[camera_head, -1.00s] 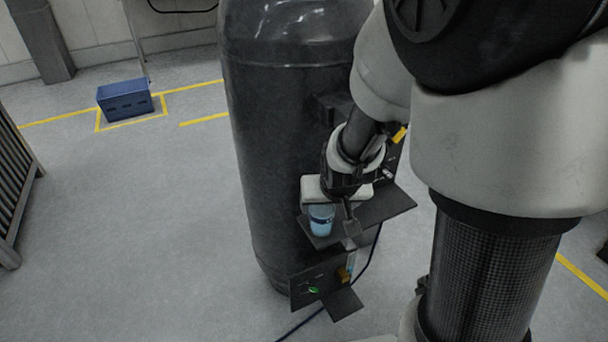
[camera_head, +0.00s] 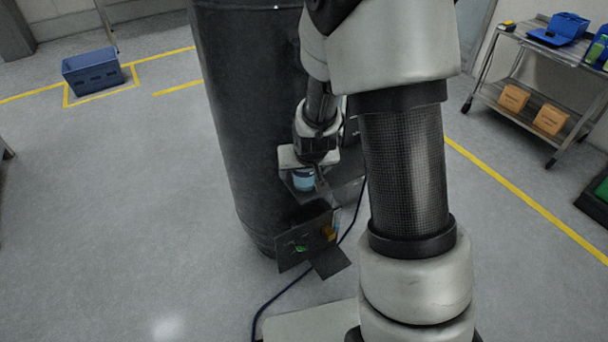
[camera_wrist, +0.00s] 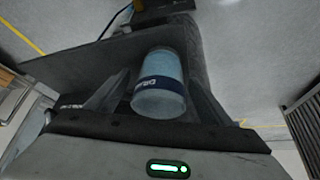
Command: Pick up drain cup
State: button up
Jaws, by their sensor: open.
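The drain cup (camera_head: 304,181) is a light blue cup on a dark shelf (camera_head: 346,178) at the side of a large black tank. In the wrist view the cup (camera_wrist: 160,68) shows a dark blue band with partly readable white lettering. My gripper (camera_head: 309,184) is at the cup. The wrist view shows my gripper (camera_wrist: 157,88) open, one dark finger on each side of the cup, with a gap visible at least on the left. Whether the right finger touches the cup I cannot tell. My gripper hides part of the cup in the head view.
The black tank (camera_head: 250,110) stands close behind the shelf. A blue crate (camera_head: 92,72) lies on the floor at far left. A cart (camera_head: 540,85) stands at right.

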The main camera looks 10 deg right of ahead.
jog(key=c, duration=1.1)
jog(key=shift+c, duration=0.2)
